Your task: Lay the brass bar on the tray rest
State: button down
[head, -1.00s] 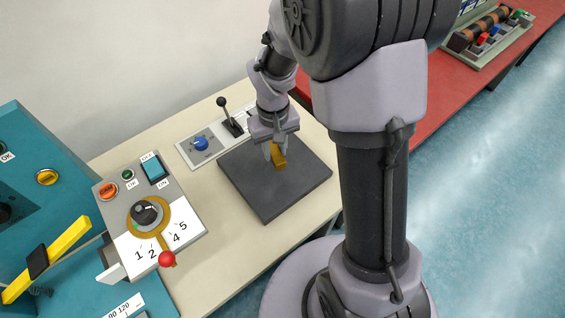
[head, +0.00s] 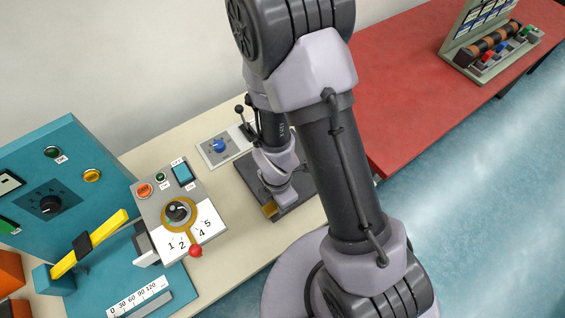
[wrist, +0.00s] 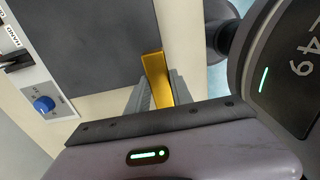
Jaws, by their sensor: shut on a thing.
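The brass bar (head: 270,209) is a short yellow-gold block. My gripper (head: 275,199) is shut on it, over the near left edge of the dark grey square tray (head: 298,204). In the wrist view the bar (wrist: 157,75) stands between the two grey fingers (wrist: 163,92), its end beyond the tips. The dark tray surface (wrist: 100,40) lies beside it, with its edge close to the bar. I cannot tell whether the bar touches the tray. My arm hides part of the tray in the head view, and no separate rest can be made out.
A numbered dial panel (head: 207,222) with a red-knobbed pointer (head: 196,250) stands left of the tray. A blue-knob plate (head: 213,152) and black lever (head: 240,112) are behind it. A teal console with a yellow handle (head: 90,242) is farther left. The red table (head: 410,100) is mostly clear.

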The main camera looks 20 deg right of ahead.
jog(key=w+d, duration=0.1)
jog(key=w, duration=0.3)
jog(key=w+d+f, duration=0.1)
jog(key=w+d, duration=0.1)
jog(key=w, duration=0.3)
jog(key=w+d, duration=0.2)
jog(key=w, duration=0.3)
jog(key=shift+d+f+b, duration=0.25)
jog(key=shift+f+b, duration=0.05)
jog(key=shift+b, duration=0.05)
jog(key=shift+w+d+f, duration=0.1)
jog(key=shift+f, duration=0.2)
jog(key=shift+f+b, duration=0.5)
jog(key=shift+f, duration=0.9)
jog(key=shift+f, duration=0.2)
jog(key=c, duration=1.1)
grip_release()
jog(key=shift+r, duration=0.15)
